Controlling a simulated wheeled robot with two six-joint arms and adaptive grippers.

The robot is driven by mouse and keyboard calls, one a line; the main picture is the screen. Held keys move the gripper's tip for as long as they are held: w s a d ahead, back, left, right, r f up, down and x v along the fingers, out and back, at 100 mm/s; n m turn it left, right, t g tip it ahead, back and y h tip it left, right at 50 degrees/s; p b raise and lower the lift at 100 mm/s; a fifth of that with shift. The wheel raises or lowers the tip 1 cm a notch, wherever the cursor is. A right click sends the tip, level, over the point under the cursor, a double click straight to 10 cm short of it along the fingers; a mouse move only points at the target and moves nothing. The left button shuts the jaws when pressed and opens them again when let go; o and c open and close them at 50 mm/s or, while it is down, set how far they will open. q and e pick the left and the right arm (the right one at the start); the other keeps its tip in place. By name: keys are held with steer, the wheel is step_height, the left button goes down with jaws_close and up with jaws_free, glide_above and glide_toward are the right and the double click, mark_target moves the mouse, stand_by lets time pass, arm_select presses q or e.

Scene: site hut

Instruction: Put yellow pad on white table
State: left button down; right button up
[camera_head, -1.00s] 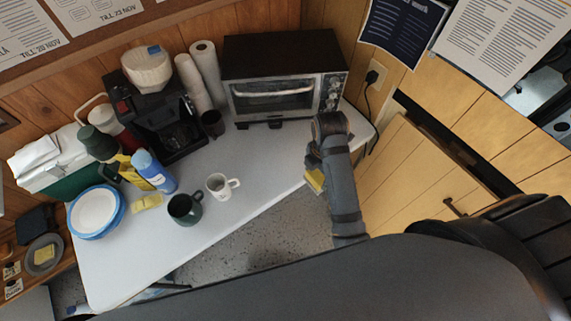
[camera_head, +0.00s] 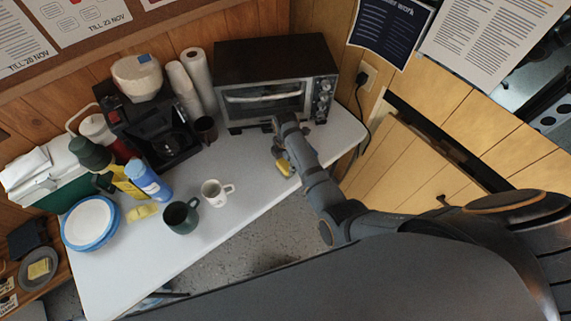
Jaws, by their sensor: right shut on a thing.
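The yellow pad (camera_head: 284,168) is held in my right gripper (camera_head: 279,153), which is shut on it. The pad is small and partly hidden by the fingers. The gripper is over the right part of the white table (camera_head: 255,205), in front of the toaster oven. I cannot tell whether the pad touches the table top. My left gripper is not in view.
The toaster oven (camera_head: 275,82) stands behind the gripper. A white mug (camera_head: 214,193), a dark green mug (camera_head: 180,217), a yellow sponge-like block (camera_head: 143,211) and blue-rimmed plates (camera_head: 90,222) stand to the left. The table between white mug and gripper is clear.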

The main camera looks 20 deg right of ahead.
mark_target(286, 164)
steer(key=shift+f, duration=0.55)
steer(key=o, duration=1)
steer(key=shift+r, duration=0.1)
step_height(286, 164, up, 12)
steer(key=p, duration=1.2)
